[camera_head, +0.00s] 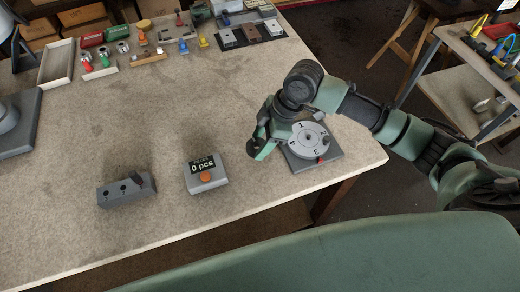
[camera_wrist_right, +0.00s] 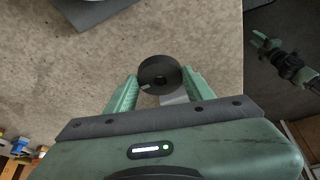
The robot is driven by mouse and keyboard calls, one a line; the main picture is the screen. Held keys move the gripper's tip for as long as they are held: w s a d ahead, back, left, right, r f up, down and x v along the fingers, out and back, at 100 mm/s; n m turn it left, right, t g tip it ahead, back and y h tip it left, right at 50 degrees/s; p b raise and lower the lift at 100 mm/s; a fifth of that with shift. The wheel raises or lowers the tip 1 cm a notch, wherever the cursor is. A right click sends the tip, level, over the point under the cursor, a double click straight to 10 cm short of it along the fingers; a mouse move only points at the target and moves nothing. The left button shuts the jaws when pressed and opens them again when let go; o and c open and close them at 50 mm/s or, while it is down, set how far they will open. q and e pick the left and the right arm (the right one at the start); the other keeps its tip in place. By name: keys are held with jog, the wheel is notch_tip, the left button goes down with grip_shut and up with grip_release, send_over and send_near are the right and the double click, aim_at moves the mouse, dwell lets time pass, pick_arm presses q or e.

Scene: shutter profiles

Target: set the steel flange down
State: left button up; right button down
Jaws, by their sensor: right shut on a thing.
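The steel flange (camera_wrist_right: 149,67), a dark grey ring with a central hole, sits between the two green fingers of my right gripper (camera_wrist_right: 158,88) in the right wrist view. The gripper is shut on it. In the head view my right gripper (camera_head: 258,149) is over the table's right part, just left of a round dial numbered 1, 2, 3 (camera_head: 309,141) on a dark square plate (camera_head: 325,165). The flange is not clear there, and I cannot tell whether it touches the table. A green and black arm with a gripper (camera_wrist_right: 262,42), apparently my left, shows small at right in the wrist view.
A counter box reading 0 pcs (camera_head: 206,174) and a grey block with holes (camera_head: 118,194) stand left of the gripper on the table (camera_head: 195,100). Trays, tools and small parts line the back. The table's middle is clear; its front edge is close.

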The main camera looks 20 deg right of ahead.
notch_tip(320, 180, down, 6)
jog(key=shift+r+p, duration=0.2)
jog(key=shift+p, duration=0.2)
jog(key=shift+f, duration=0.1)
jog(key=shift+f, duration=0.1)
jog(key=c, duration=0.6)
grip_release()
jog(key=b+v, duration=0.2)
jog(key=v, duration=1)
